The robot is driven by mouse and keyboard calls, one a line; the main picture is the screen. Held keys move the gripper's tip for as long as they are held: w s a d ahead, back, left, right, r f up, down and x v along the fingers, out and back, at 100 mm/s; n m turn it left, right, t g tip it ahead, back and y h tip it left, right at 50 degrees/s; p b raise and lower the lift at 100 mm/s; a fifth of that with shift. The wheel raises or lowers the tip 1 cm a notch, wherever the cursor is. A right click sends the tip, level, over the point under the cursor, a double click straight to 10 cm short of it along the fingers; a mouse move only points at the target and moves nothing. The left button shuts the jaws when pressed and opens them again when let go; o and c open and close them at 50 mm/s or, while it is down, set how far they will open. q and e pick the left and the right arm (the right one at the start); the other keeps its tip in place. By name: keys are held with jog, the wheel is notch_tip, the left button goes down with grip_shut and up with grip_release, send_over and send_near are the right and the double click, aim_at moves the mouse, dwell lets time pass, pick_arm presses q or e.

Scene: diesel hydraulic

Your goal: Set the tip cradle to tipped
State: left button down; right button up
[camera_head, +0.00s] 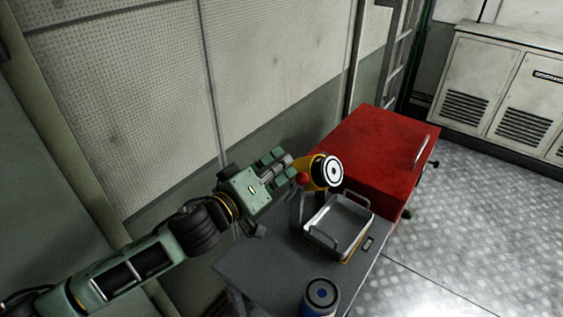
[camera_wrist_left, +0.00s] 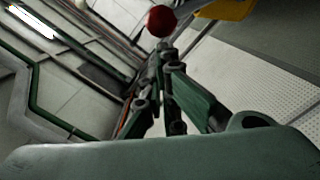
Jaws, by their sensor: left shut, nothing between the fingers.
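The tip cradle shows as a grey stand (camera_head: 296,206) on the grey bench, partly hidden by my left gripper. A yellow container (camera_head: 310,166) with a round white-and-black end sits at its top, and that end faces the camera. A red ball knob (camera_head: 302,179) is beside the yellow container. In the left wrist view the red knob (camera_wrist_left: 162,20) lies just beyond the fingertips, with part of the yellow container (camera_wrist_left: 232,9) to its right. My left gripper (camera_head: 284,165) is shut and empty, close to the knob; contact cannot be told. My right gripper is not in view.
A metal tray with raised handles (camera_head: 318,238) stands on the bench (camera_head: 245,270) in front of the cradle. A dark-lidded can (camera_head: 321,293) is at the bench's near edge. A red cabinet (camera_head: 378,140) adjoins behind. A wall (camera_head: 260,80) runs close behind the arm.

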pick_arm(q)
jog(key=shift+s+d, duration=0.1)
jog(key=shift+d, duration=0.05)
jog(key=shift+s+d, duration=0.15)
dwell(0.4)
jog(key=shift+s+d+f+m, duration=0.1)
jog(key=shift+d+m, duration=0.05)
jog(key=shift+m, duration=0.25)
jog(key=s+d+f+m+b, duration=0.1)
jog(key=s+d+f+m, duration=0.5)
jog(key=d+m, duration=0.2)
jog(key=shift+d+f+m+y+b, duration=0.3)
jog(key=shift+d+f+m, duration=0.05)
jog(key=shift+m, duration=0.15)
dwell(0.6)
jog(key=shift+s+f, duration=0.1)
jog(key=shift+s, duration=0.05)
dwell(0.5)
